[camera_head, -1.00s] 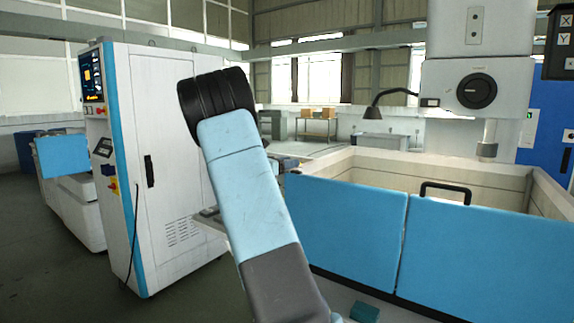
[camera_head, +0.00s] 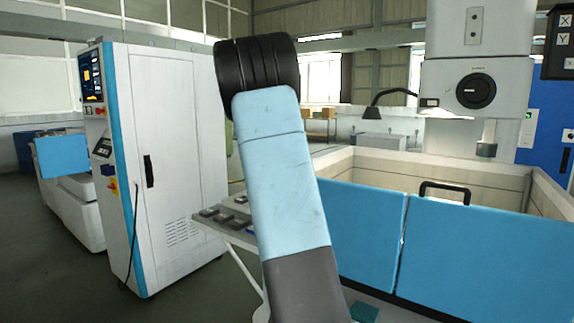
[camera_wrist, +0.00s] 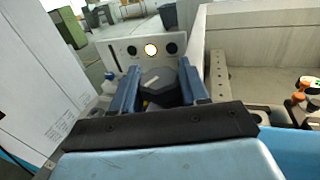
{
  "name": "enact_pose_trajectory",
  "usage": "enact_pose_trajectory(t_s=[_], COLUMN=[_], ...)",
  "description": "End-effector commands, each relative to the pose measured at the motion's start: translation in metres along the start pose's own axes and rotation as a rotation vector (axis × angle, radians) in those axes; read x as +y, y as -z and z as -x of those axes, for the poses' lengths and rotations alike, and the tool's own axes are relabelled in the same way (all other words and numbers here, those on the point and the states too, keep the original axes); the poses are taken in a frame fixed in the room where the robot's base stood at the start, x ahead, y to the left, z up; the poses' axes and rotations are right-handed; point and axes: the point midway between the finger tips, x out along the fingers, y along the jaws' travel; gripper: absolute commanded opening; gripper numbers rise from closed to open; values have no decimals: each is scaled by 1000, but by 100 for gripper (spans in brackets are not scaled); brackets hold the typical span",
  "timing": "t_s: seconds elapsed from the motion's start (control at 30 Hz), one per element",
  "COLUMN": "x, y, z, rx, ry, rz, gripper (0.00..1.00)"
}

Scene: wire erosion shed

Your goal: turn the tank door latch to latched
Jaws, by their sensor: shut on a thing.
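In the wrist view, the two blue fingers of my gripper (camera_wrist: 159,70) stand on either side of a dark grey, angular part that I take to be the tank door latch (camera_wrist: 156,84). My gripper is shut on it. The black bar of my gripper hides its lower part, and I cannot tell its exact angle. In the head view, my raised arm covers the left end of the tank, so the latch and my gripper do not show there. The tank's blue front doors (camera_head: 485,262) stand to the right of my arm.
A white panel (camera_wrist: 118,58) with a lit round button stands just beyond my fingers. Tank walls (camera_wrist: 275,52) rise to the right. A tall white cabinet (camera_head: 180,150) is at left. A small table (camera_head: 222,228) with grey blocks lies between cabinet and arm.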

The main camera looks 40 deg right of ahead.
Motion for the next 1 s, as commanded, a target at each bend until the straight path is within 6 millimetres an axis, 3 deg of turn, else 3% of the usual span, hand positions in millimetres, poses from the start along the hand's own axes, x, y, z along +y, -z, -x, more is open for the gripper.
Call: enact_pose_trajectory(t_s=[0.03, 0.57, 0.6, 0.83, 1.0], x=[-3, -3, -3, -2, -1], y=[-8, -9, -9, -8, -5], z=[-3, -2, -2, -2, -1], rx=[-16, -18, -18, -16, -10], ry=[-2, -21, -20, -23, -24], rz=[-4, -4, -4, -5, -3], gripper=[14, 14, 45, 67, 68])
